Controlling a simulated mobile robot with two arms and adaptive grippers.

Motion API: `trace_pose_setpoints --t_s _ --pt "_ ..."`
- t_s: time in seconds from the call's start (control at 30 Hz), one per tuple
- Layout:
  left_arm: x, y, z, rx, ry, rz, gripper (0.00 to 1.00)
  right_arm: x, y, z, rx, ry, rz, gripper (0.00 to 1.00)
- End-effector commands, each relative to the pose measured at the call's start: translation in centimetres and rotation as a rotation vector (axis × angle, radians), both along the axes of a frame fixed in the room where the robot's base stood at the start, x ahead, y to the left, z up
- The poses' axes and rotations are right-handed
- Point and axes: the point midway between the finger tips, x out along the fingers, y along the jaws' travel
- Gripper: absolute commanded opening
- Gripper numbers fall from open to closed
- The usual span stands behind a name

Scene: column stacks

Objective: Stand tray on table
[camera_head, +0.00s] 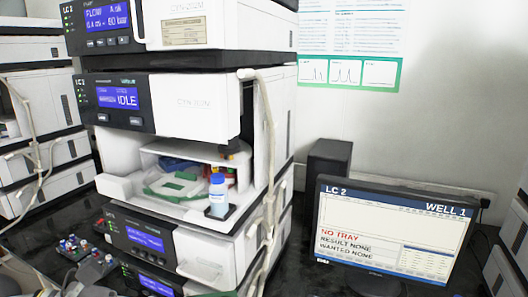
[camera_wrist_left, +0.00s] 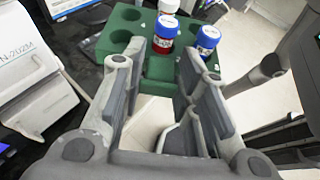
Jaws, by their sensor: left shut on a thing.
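In the left wrist view, a green tray (camera_wrist_left: 118,37) with round wells is at the top centre. My left gripper (camera_wrist_left: 172,72) is shut on the tray's near edge. In the head view, a sliver of green (camera_head: 215,294) shows at the bottom edge; I cannot tell whether it is this tray. The table (camera_head: 315,284) is dark and stands below the instruments. My right gripper is not in view.
An instrument stack (camera_head: 185,104) has an open bay with a green frame (camera_head: 176,186) and a blue-capped bottle (camera_head: 218,195). A monitor (camera_head: 390,232) at right reads "NO TRAY". Several small coloured items (camera_head: 82,250) lie at lower left. Some dark table beside the monitor is clear.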

Motion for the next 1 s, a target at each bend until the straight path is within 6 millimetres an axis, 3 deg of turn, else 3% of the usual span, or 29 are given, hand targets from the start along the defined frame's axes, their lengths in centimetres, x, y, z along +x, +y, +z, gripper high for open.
trace_pose_setpoints --t_s 0.17,0.37,0.7,1.0 --pt "0.8 -0.8 -0.7 -0.011 -0.003 0.006 0.04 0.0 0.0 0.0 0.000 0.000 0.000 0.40" --pt "2.4 -0.7 -3.0 -0.011 0.005 0.086 0.04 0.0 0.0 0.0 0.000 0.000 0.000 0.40" --pt "4.4 2.5 -8.5 -0.007 0.009 0.328 0.04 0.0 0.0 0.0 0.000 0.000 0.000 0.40" --pt "4.5 4.2 -10.9 0.000 0.002 0.420 0.04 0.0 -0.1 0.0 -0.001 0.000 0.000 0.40"
